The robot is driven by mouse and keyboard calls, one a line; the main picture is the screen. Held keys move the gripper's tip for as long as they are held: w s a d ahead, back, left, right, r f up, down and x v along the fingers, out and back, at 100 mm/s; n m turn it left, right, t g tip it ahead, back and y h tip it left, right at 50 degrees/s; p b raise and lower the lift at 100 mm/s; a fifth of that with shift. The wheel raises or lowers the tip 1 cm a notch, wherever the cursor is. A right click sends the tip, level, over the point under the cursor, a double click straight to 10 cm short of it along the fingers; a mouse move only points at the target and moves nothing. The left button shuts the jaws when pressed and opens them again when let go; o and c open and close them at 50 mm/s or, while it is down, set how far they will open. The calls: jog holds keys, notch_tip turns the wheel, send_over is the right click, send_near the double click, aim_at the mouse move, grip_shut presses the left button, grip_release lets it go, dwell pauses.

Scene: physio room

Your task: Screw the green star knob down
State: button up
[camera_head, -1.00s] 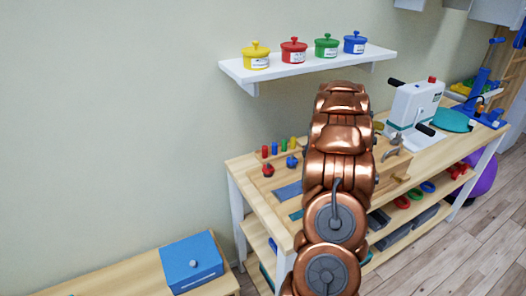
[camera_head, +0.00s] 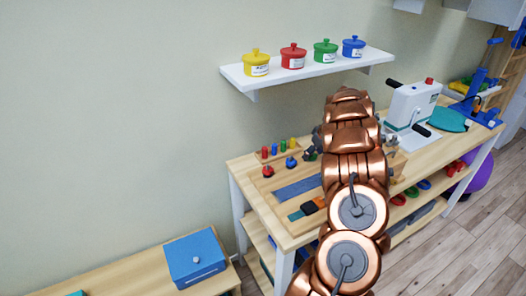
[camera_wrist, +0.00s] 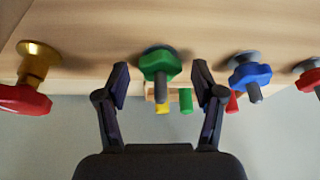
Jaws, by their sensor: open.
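The green star knob (camera_wrist: 160,63) is in the upper middle of the wrist view, on a grey washer against the wooden board (camera_wrist: 105,58). My gripper (camera_wrist: 162,80) is open, with one finger on each side of the knob. A gap shows on both sides, so neither finger seems to touch it. A blue star knob (camera_wrist: 249,75) is to the right and a red knob on a brass stem (camera_wrist: 24,98) to the left. In the head view my arm covers much of the bench, and the green knob cannot be clearly made out there.
Another red knob (camera_wrist: 309,80) is at the wrist view's right edge. Small coloured pegs (camera_wrist: 186,100) show beyond the green knob. In the head view, a blue strip (camera_head: 298,188) lies on the bench, a white machine (camera_head: 412,105) stands farther right, and a shelf (camera_head: 305,72) holds coloured pots.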

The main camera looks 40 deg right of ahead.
jog(key=shift+r, duration=0.2)
jog(key=b+v, duration=0.3)
jog(key=v, duration=0.5)
jog(key=w+a+r+g, duration=0.1)
jog(key=a+r, duration=0.2)
jog(key=a, duration=1)
jog(key=w+a+r+g+y, duration=0.1)
jog(key=a+r, duration=0.2)
jog(key=a, duration=1.1)
jog(key=shift+w+r+p, duration=0.3)
